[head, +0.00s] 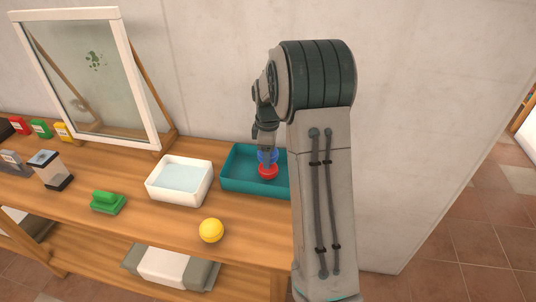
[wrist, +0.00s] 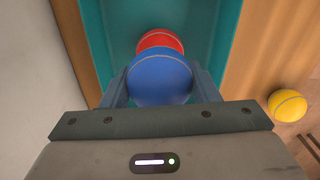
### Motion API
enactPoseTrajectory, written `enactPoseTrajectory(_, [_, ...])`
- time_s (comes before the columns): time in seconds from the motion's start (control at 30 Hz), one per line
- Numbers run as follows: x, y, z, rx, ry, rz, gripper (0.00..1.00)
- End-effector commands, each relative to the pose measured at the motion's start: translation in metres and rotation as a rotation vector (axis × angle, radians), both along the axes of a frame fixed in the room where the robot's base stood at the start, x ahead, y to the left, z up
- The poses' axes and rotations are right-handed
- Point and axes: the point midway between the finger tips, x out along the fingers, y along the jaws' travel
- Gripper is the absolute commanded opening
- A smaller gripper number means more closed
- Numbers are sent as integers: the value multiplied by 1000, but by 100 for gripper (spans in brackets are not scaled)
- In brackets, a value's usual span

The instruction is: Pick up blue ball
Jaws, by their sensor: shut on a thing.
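The blue ball (wrist: 160,80) is between the two fingers of my gripper (wrist: 160,92) in the wrist view. My gripper is shut on it. In the head view the blue ball (head: 268,155) shows at my gripper (head: 267,148), over the teal tray (head: 238,182). A red ball (head: 267,172) is in the tray, just below the blue ball; it also shows behind the blue ball in the wrist view (wrist: 160,40). I cannot tell whether the two balls touch. My arm hides the right part of the tray in the head view.
A yellow ball (head: 211,230) lies near the table's front edge. A white basin (head: 165,195) stands left of the tray, with a green brush (head: 107,202) further left. A framed glass pane (head: 90,75) stands behind. The wall is close behind the tray.

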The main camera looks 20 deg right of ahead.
Motion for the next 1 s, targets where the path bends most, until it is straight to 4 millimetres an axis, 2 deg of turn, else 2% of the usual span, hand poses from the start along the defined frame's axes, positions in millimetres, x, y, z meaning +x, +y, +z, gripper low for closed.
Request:
enactPoseTrajectory(0.17, [1,0,18,-1,-5,0,23])
enactPoseTrajectory(0.3, [-2,-2,40,-2,-5,-2,23])
enactPoseTrajectory(0.7, [-64,-30,78,-1,-3,-3,23])
enactPoseTrajectory(1.0, [-96,-45,100,-1,-3,-1,23])
